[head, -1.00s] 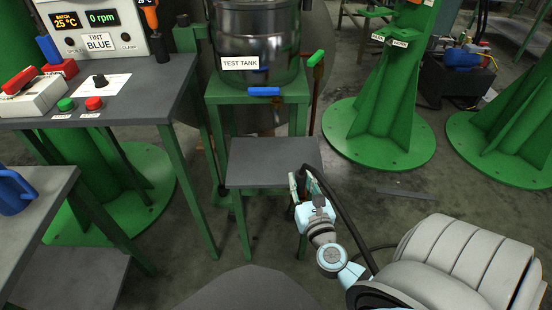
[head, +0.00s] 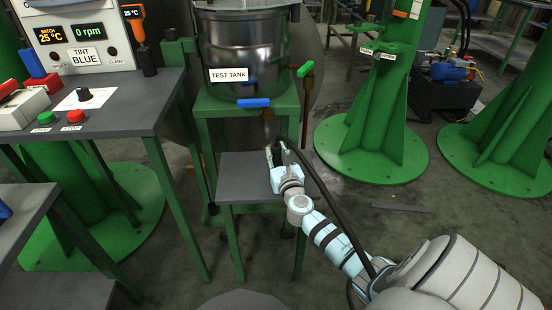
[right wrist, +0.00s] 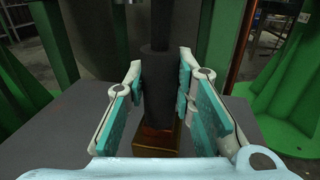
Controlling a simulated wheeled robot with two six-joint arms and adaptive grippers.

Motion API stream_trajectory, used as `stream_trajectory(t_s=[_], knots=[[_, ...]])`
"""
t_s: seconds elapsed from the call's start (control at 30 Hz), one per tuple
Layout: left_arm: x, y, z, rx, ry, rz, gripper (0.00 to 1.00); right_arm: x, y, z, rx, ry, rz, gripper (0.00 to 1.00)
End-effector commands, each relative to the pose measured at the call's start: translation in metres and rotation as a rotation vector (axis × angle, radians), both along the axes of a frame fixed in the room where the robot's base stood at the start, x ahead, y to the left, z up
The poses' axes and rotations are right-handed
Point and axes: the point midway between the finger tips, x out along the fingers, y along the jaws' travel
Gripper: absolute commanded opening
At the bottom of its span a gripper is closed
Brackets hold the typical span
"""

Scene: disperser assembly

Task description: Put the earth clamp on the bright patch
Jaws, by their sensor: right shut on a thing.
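My right gripper (head: 275,160) is shut on the earth clamp, over the grey shelf in front of the test tank (head: 240,48). In the right wrist view its teal finger pads (right wrist: 158,100) stand on both sides of the clamp's dark handle (right wrist: 157,85). A brass-coloured part (right wrist: 155,143) shows below the handle. A black cable (head: 318,180) loops from the gripper back along my arm. In the head view the clamp itself is mostly hidden by the gripper. I cannot pick out the bright patch in either view. My left gripper is not in view.
The grey shelf (head: 240,190) lies below. A control bench (head: 120,100) stands left, and a green column (head: 375,120) right.

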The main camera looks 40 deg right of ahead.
Motion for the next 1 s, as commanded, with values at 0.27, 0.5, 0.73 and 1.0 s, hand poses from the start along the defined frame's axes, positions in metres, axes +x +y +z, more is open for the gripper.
stream_trajectory(t_s=[0.27,0.5,0.73,1.0], knots=[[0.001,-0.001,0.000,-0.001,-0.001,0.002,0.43,0.000,0.000,0.001,-0.001,-0.003,0.001,0.00],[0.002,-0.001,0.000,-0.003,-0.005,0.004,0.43,0.000,0.000,-0.001,0.001,0.000,0.000,0.43],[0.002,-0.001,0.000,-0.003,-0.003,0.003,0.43,0.000,0.000,-0.001,0.001,0.000,0.000,0.43],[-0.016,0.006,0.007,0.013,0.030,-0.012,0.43,-0.029,0.014,0.003,0.001,0.003,0.002,0.43]])
